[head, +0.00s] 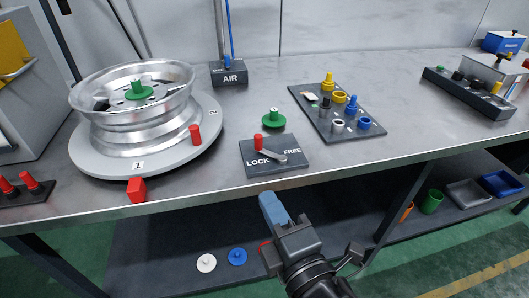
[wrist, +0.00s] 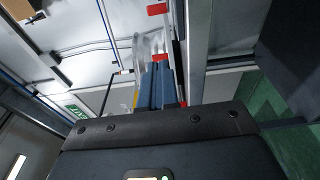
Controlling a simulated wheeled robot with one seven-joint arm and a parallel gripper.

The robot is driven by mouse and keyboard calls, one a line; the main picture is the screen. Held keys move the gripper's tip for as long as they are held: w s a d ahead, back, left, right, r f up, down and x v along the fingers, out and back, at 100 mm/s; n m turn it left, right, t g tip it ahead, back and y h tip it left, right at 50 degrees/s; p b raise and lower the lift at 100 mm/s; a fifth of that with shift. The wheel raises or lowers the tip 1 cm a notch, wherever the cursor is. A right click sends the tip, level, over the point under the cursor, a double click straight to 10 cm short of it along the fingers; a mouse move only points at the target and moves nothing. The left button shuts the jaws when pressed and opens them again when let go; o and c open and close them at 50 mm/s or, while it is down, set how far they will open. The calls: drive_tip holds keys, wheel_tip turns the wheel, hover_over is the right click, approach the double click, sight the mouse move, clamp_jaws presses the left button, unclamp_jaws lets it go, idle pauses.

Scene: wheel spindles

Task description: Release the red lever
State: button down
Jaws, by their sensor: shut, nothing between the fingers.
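The red-knobbed lever (head: 259,142) stands on a dark plate (head: 255,169) marked LOCK and FREE, in the head view. Its silver arm (head: 271,157) reaches left from the pivot, so the red knob is by the LOCK word. My gripper (head: 272,200) is shut and empty, with its blue fingers together. In the head view it shows just below the plate, in front of the table's front edge, apart from the lever. In the wrist view the blue fingers (wrist: 158,88) point upward; red parts show beyond them, and I cannot tell which things these are.
A silver wheel rim (head: 140,122) sits on a grey disc at left, with a red block (head: 136,190) at the front edge. A green knob (head: 273,118) stands behind the plate. A dark board (head: 310,105) with coloured parts lies to the right. The bare tabletop (head: 400,130) beyond is clear.

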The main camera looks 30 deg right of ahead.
sight(259, 165)
drive_tip(key=shift+r, duration=0.1)
drive_tip(key=w+p, duration=0.1)
drive_tip(key=w, duration=0.2)
drive_tip(key=w+d+p, duration=0.1)
drive_tip(key=w, duration=0.5)
drive_tip(key=shift+w+d+r+p, duration=0.15)
drive_tip(key=shift+d+p, duration=0.1)
drive_tip(key=shift+p, duration=0.15)
drive_tip(key=shift+w+d+p, duration=0.75)
drive_tip(key=shift+w+d, duration=0.35)
drive_tip(key=shift+d, duration=0.1)
drive_tip(key=shift+w+d, duration=0.35)
drive_tip(key=shift+d, duration=0.1)
